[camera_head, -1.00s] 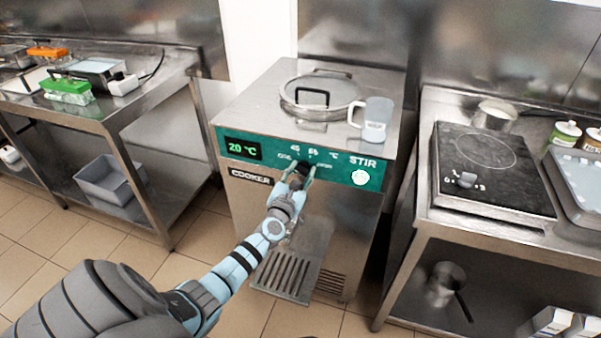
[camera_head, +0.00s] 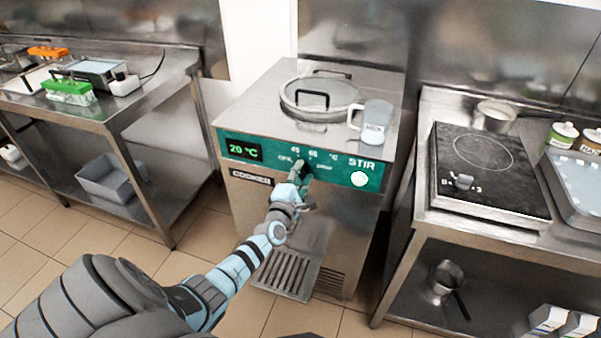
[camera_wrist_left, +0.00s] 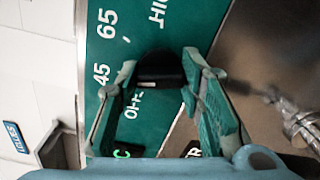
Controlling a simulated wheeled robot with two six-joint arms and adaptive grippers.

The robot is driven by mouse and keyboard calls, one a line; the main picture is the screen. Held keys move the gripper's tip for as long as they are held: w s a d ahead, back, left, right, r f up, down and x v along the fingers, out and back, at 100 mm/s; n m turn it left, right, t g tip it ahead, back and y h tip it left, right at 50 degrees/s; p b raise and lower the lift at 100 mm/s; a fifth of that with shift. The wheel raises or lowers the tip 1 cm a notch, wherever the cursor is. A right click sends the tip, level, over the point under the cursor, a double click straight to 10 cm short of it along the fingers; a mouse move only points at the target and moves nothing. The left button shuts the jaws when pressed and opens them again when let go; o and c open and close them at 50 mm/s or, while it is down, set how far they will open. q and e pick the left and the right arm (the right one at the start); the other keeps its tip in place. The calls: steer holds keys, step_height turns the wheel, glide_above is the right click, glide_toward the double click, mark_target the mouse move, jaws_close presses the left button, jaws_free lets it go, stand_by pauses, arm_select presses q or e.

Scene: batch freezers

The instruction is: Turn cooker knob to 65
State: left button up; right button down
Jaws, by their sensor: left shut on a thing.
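The cooker (camera_head: 330,235) is a steel unit with a green front panel. Its dark knob (camera_head: 306,165) sits mid-panel, below the printed marks 45 and 65; OFF and HIGH are printed to its sides. My left gripper (camera_head: 301,176) is shut on the knob, which partly hides behind the fingers. In the left wrist view, the knob (camera_wrist_left: 160,70) sits between the two green fingers of my left gripper (camera_wrist_left: 160,80), and 65, 45 and HIGH appear turned sideways. I cannot tell which mark the knob points to. The display (camera_head: 242,149) reads 20 °C. My right gripper is out of view.
A lidded pot opening (camera_head: 318,95) and a clear jug (camera_head: 375,122) are on the cooker's top. A white STIR button (camera_head: 359,179) is right of the knob. Steel tables stand on both sides; the right one carries a black hob (camera_head: 495,190).

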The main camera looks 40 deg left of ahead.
arm_select(q)
steer(key=m+p, duration=0.1)
steer(key=m, duration=0.3)
steer(key=shift+f+m+p, duration=0.1)
steer(key=shift+m+p, duration=0.35)
steer(key=shift+m, duration=1.55)
steer(key=o, duration=1.2)
steer(key=shift+c, duration=0.2)
steer(key=shift+s+d, duration=0.1)
steer(key=shift+s, duration=0.2)
steer(key=v, duration=1.1)
steer(key=shift+s+d, duration=0.15)
steer(key=shift+s, duration=0.05)
